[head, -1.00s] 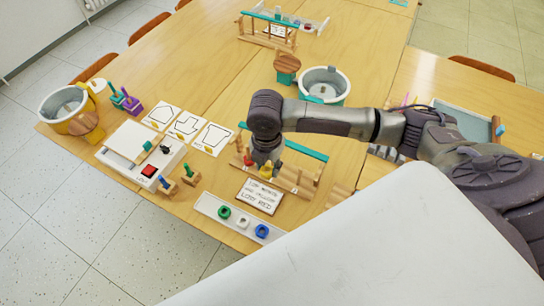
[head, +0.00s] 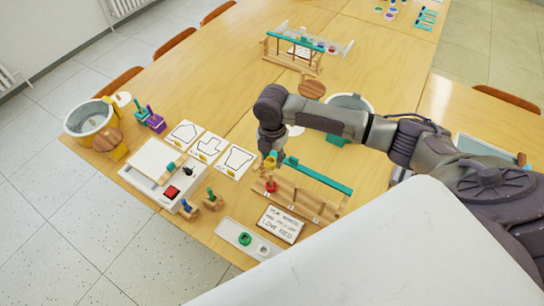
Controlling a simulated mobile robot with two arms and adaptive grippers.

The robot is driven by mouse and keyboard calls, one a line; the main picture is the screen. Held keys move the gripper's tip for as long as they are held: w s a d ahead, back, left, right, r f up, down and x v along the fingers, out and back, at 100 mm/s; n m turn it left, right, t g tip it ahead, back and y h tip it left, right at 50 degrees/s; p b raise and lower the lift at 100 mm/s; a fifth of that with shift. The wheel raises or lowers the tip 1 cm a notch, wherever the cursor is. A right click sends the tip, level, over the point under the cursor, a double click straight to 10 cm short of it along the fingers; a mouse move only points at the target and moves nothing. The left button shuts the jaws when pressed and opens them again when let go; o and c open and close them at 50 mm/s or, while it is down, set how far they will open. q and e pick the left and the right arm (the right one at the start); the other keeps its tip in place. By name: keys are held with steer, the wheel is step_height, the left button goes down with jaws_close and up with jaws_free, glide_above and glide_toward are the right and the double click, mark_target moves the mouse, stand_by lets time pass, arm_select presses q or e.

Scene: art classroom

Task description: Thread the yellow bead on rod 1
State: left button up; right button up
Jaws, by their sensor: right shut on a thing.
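My right gripper (head: 271,150) points down, shut on the yellow bead (head: 270,162), above the left end of a wooden rack (head: 305,199). The bead is small here and partly hidden by the fingers. A red bead (head: 271,184) sits low at the left end of the rack, just below the yellow one in the picture. The rack has several upright wooden posts and a teal bar (head: 318,176) along its back. I cannot read a number on any rod, nor tell whether the yellow bead touches a rod tip. My left gripper is not in view.
A card (head: 280,224) with "LOW RED" lies before the rack. A pale tray (head: 226,228) holds a green bead (head: 245,239) and a white bead (head: 263,249). A switch box (head: 148,183) and shape cards (head: 209,146) lie left. A white surface hides the lower right.

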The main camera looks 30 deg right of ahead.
step_height(320, 180, down, 3)
steer(key=shift+r+b, duration=0.1)
steer(key=shift+b, duration=1.15)
steer(key=shift+f+p, duration=0.25)
steer(key=shift+p, duration=0.35)
steer(key=shift+f, duration=0.25)
steer(key=shift+f, duration=0.25)
steer(key=shift+p, duration=0.35)
stand_by(0.7)
steer(key=shift+f, duration=0.15)
stand_by(0.4)
